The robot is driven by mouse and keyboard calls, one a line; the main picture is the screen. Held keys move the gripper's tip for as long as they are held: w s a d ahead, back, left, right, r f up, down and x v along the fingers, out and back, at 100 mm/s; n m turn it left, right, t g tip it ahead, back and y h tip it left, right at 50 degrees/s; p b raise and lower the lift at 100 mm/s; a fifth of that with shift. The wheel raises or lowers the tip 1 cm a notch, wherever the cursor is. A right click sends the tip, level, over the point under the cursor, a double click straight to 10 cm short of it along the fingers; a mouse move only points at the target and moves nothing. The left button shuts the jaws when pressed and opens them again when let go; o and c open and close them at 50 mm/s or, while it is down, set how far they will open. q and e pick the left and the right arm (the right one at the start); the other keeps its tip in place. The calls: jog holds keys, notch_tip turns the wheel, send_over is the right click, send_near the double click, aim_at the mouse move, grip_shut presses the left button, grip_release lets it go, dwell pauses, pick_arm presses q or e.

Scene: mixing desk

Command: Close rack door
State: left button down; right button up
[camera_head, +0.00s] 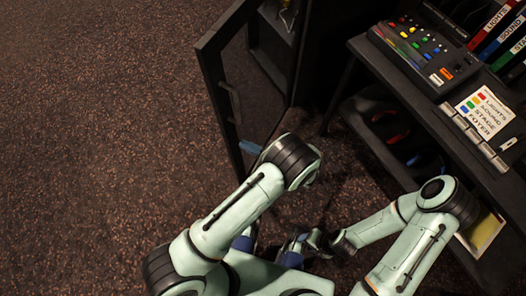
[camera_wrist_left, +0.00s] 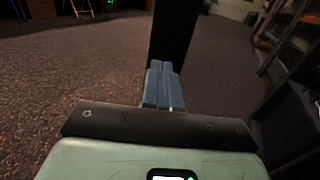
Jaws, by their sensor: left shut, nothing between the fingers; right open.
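The rack door (camera_head: 212,88) is a dark frame with a see-through panel and stands swung open, out from the rack (camera_head: 318,55). A grey handle (camera_head: 231,103) is on its outer upright. My left gripper (camera_head: 250,147) is shut and empty, with its blue fingers at the lower part of the door frame. In the left wrist view the shut fingers (camera_wrist_left: 164,85) are in front of a black upright (camera_wrist_left: 173,35), seemingly the door's edge; I cannot tell if they touch it. My right gripper (camera_head: 292,254) is low by my base, partly hidden, open and away from the door.
The desk (camera_head: 385,145) on the right bears a mixer console (camera_head: 420,50), a labelled switch panel (camera_head: 485,112) and several binders (camera_head: 495,30). A shelf below holds dark items with red and blue parts. The speckled carpet (camera_head: 100,120) at the left is clear.

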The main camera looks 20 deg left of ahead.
aim_at(231, 138)
pick_arm(q)
jog(key=shift+w+a, duration=0.15)
jog(key=shift+a, duration=0.65)
jog(key=shift+w+a, duration=0.15)
jog(key=shift+a, duration=0.65)
